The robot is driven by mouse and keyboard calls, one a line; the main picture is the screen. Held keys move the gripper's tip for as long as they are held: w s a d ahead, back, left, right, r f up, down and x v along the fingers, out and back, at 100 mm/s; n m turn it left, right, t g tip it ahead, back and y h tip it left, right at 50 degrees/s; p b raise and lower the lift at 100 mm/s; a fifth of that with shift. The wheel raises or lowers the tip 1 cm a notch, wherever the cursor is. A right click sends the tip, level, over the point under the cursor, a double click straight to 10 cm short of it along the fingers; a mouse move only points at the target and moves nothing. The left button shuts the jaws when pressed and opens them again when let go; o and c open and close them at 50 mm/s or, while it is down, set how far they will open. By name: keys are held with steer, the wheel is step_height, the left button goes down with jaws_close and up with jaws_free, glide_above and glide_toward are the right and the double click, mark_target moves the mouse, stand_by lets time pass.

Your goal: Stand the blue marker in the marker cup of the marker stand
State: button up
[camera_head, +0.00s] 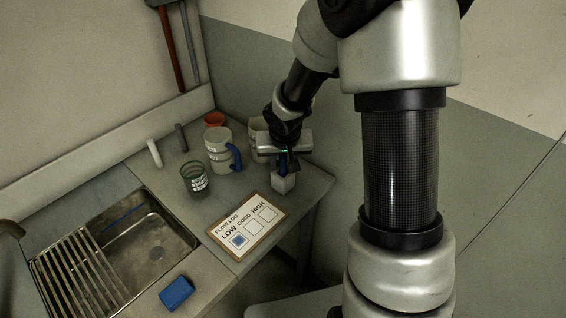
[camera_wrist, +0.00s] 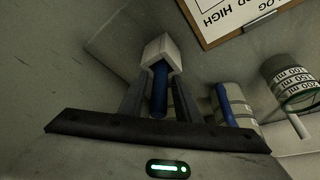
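The blue marker (camera_wrist: 160,92) stands upright with its lower end in the white marker cup of the marker stand (camera_wrist: 162,49). The stand also shows in the head view (camera_head: 284,184), on the counter near its right edge, below my gripper. My gripper (camera_head: 286,163) points down over it. In the wrist view its fingers (camera_wrist: 160,98) lie either side of the marker, with a narrow gap on each side, so it looks open. In the head view the fingers mostly hide the marker.
A clipboard (camera_head: 247,229) with a blue-filled LOW box lies in front. A sink (camera_head: 150,247) and blue sponge (camera_head: 177,293) are farther left.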

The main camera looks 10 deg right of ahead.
steer(key=shift+r+p, duration=0.15)
steer(key=shift+p, duration=0.15)
steer(key=s+d+f+p+v, duration=0.1)
steer(key=p+v, duration=0.2)
steer(key=v, duration=1.1)
steer(key=s+p+v, duration=0.2)
steer(key=v, duration=1.1)
steer(key=shift+n+t+y, duration=0.3)
steer(key=shift+n+t, duration=0.3)
steer(key=shift+n, duration=0.3)
steer(key=s+r, duration=0.2)
steer(key=s, duration=0.2)
steer(key=s+r+p, duration=0.1)
steer(key=s+r, duration=0.1)
steer(key=s, duration=0.2)
steer(key=s+r, duration=0.2)
steer(key=s, duration=0.2)
steer(key=shift+d, duration=0.2)
steer(key=shift+c, duration=0.4)
